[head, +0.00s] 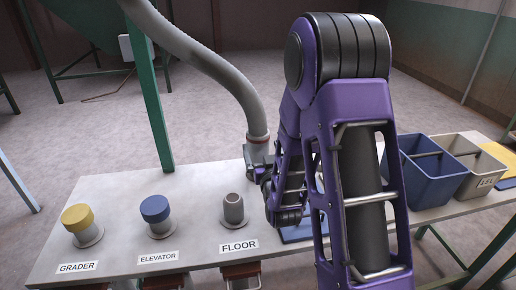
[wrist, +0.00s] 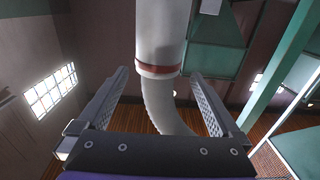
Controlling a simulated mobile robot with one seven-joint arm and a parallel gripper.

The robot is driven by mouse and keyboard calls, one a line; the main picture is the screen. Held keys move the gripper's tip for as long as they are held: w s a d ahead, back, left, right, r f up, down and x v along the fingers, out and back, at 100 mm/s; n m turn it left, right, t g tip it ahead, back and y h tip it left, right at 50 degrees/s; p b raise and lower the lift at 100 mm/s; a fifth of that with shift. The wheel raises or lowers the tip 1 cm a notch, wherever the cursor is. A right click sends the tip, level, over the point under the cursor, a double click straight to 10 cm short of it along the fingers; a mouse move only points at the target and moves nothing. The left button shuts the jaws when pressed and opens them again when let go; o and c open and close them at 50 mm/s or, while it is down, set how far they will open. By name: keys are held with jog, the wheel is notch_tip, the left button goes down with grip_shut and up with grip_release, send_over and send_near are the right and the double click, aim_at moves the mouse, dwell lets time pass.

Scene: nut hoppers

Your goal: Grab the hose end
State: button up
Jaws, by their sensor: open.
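The grey hose (head: 215,65) hangs down from the top left of the head view. Its hose end (head: 257,141) has a reddish band and hangs over the table, beside my arm. In the wrist view the pale hose end (wrist: 161,35) with its band lies in the gap between my two fingers, with space on both sides. My gripper (head: 258,168) is open at the hose end, partly hidden by my purple arm. In the wrist view my gripper (wrist: 161,77) has its fingers spread and holds nothing. Depth between fingertips and hose is hard to tell.
On the table (head: 115,195) stand a yellow-capped GRADER port (head: 78,220), a blue-capped ELEVATOR port (head: 156,212) and a grey FLOOR port (head: 233,210). A blue bin (head: 432,178) and a grey bin (head: 468,160) stand right. A green post (head: 150,95) rises behind the table.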

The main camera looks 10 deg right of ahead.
aim_at(258, 135)
jog(key=w, duration=0.7)
jog(key=shift+w+d+r, duration=0.1)
jog(key=shift+w, duration=0.15)
jog(key=shift+c, duration=0.3)
